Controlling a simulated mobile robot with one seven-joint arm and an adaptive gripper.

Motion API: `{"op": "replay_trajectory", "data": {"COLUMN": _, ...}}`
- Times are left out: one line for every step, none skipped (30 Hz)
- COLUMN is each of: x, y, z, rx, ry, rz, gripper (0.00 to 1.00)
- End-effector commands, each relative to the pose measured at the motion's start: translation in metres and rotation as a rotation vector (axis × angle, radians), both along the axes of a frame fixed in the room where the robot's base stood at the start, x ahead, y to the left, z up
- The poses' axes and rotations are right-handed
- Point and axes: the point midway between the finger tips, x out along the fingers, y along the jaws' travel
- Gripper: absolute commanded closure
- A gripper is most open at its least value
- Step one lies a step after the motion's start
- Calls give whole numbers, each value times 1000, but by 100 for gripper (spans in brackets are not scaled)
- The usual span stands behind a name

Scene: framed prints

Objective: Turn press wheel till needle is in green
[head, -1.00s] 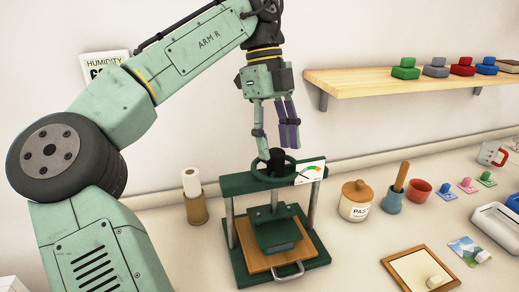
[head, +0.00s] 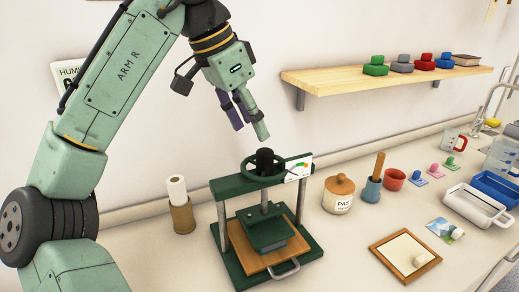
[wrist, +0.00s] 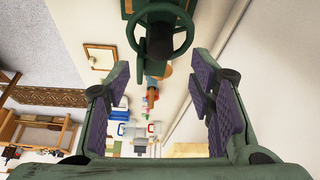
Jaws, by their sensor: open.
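The green press (head: 222,190) stands on the counter with its dark green wheel (head: 264,166) on top. The wheel and its dark hub also show at the top of the wrist view (wrist: 160,32). A white dial (head: 299,169) with a coloured arc sits at the right of the top beam. Its dark needle is too small to place surely against the green. The green pressing plate (head: 262,232) is low over the wooden board (head: 246,262). My gripper (head: 250,132) is open and empty, tilted, above and apart from the wheel.
A paper roll on a stand (head: 181,210) is left of the press. A lidded jar (head: 338,195), a blue mortar (head: 371,190) and a red cup (head: 393,179) stand to the right. A wooden shelf (head: 390,82) is on the wall. A framed panel (head: 390,258) lies in front.

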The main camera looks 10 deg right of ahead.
Motion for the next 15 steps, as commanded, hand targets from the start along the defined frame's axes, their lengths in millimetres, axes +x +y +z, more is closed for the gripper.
{"op": "replay_trajectory", "data": {"x": 1, "y": -4, "z": -11, "rx": -1, "ry": 4, "rz": -6, "gripper": 51}}
{"op": "replay_trajectory", "data": {"x": 2, "y": -6, "z": -16, "rx": -2, "ry": 3, "rz": -6, "gripper": 51}}
{"op": "replay_trajectory", "data": {"x": 2, "y": -10, "z": -23, "rx": -2, "ry": 3, "rz": -6, "gripper": 51}}
{"op": "replay_trajectory", "data": {"x": 3, "y": -12, "z": -28, "rx": -1, "ry": 4, "rz": -5, "gripper": 51}}
{"op": "replay_trajectory", "data": {"x": 4, "y": -14, "z": -33, "rx": -1, "ry": 3, "rz": -5, "gripper": 51}}
{"op": "replay_trajectory", "data": {"x": 4, "y": -16, "z": -40, "rx": -1, "ry": 3, "rz": -5, "gripper": 51}}
{"op": "replay_trajectory", "data": {"x": 5, "y": -18, "z": -44, "rx": -1, "ry": 2, "rz": -5, "gripper": 51}}
{"op": "replay_trajectory", "data": {"x": 5, "y": -19, "z": -48, "rx": -1, "ry": 3, "rz": -5, "gripper": 51}}
{"op": "replay_trajectory", "data": {"x": 6, "y": -21, "z": -52, "rx": -1, "ry": 2, "rz": -4, "gripper": 51}}
{"op": "replay_trajectory", "data": {"x": 7, "y": -23, "z": -56, "rx": -1, "ry": 2, "rz": -3, "gripper": 51}}
{"op": "replay_trajectory", "data": {"x": 7, "y": -24, "z": -59, "rx": 0, "ry": 3, "rz": -3, "gripper": 51}}
{"op": "replay_trajectory", "data": {"x": 7, "y": -25, "z": -62, "rx": 0, "ry": 2, "rz": -3, "gripper": 51}}
{"op": "replay_trajectory", "data": {"x": 8, "y": -25, "z": -64, "rx": 0, "ry": 3, "rz": -2, "gripper": 51}}
{"op": "replay_trajectory", "data": {"x": 8, "y": -26, "z": -66, "rx": 0, "ry": 2, "rz": -2, "gripper": 51}}
{"op": "replay_trajectory", "data": {"x": 8, "y": -26, "z": -67, "rx": 1, "ry": 1, "rz": -1, "gripper": 51}}
